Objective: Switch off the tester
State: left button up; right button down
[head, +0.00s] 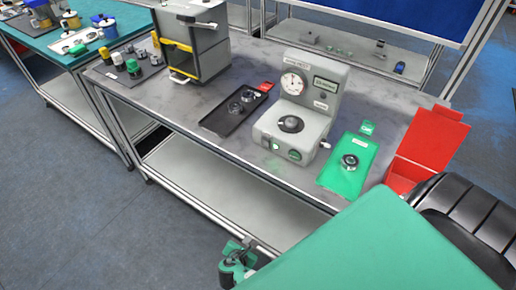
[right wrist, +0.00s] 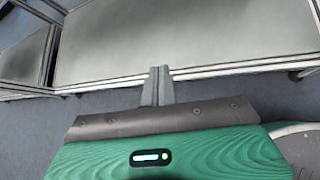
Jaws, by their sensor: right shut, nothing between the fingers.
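The tester (head: 315,90) is a grey bench unit with a round dial, a small display, and a base with a dark round seat. On its front face are a lit green button (head: 275,146) and a dark green-ringed control (head: 295,154). My right gripper (head: 237,262) is low in front of the table, below the tester and well apart from it. In the right wrist view its fingers (right wrist: 158,82) are together and empty. The tester is not seen in that view. My left gripper is not in view.
A black tray (head: 222,122) with parts is left of the tester; a green tray (head: 338,183) with a part is right, then an open red bin (head: 425,152). A grey-and-yellow machine (head: 190,45) stands at the back left. The table's front edge (head: 205,143) lies between gripper and tester.

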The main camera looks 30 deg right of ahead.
aim_at(264, 142)
jog(key=w+a+r+h, duration=0.1)
jog(key=r+h, duration=0.4)
jog(key=r, duration=1.2)
jog(key=w+a+r+h, duration=0.1)
jog(key=r+h, duration=0.4)
jog(key=r, duration=1.2)
jog(key=shift+w+r+t, duration=0.25)
jog(key=shift+w+t, duration=0.15)
jog(key=shift+w, duration=0.1)
jog(key=p+x, duration=0.4)
jog(key=x, duration=0.9)
jog(key=shift+w+r, duration=0.1)
jog(key=shift+w+d, duration=0.1)
jog(key=shift+d, duration=0.25)
